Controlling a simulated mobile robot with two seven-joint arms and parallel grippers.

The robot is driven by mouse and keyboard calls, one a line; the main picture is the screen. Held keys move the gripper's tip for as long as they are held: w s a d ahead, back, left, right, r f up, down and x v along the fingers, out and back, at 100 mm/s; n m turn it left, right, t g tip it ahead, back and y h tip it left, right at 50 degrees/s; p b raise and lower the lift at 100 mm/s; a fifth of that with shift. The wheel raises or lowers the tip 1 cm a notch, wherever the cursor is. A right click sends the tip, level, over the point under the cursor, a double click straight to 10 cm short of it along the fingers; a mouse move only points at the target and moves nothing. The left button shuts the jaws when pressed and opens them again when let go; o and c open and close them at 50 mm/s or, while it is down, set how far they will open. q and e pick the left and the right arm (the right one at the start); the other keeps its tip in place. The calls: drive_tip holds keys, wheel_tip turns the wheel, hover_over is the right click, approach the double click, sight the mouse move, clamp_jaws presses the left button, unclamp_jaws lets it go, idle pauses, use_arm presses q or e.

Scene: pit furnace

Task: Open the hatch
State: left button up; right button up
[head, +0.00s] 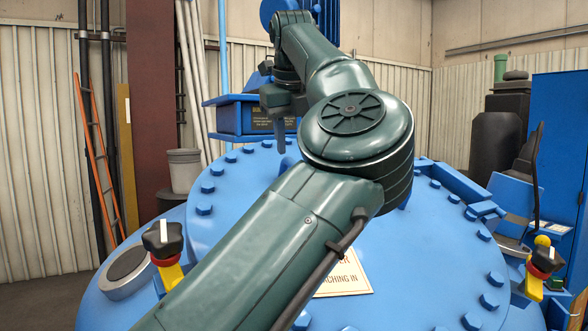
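The hatch is a large round blue lid (450,255) with bolts around its rim, and it lies closed on the blue furnace body. My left arm crosses the middle of the head view and hides much of the lid. My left gripper (281,135) points down over the lid's far side, near a small blue part (287,162) that may be a handle. Only one finger shows clearly, so its opening and any contact are unclear. A cream warning sign (345,280) on the lid is partly hidden by my arm. My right gripper is not in view.
Black knobs on yellow stems stand at the left (163,238) and right (545,260) of the lid. A blue box with a label (240,115) stands behind it. A grey bucket (185,168), an orange ladder (98,150) and a blue cabinet (560,150) are farther back.

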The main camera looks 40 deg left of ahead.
use_arm(q)
drive_tip(key=x, duration=0.7)
drive_tip(key=shift+c, duration=0.6)
clamp_jaws()
drive_tip(key=shift+r, duration=0.1)
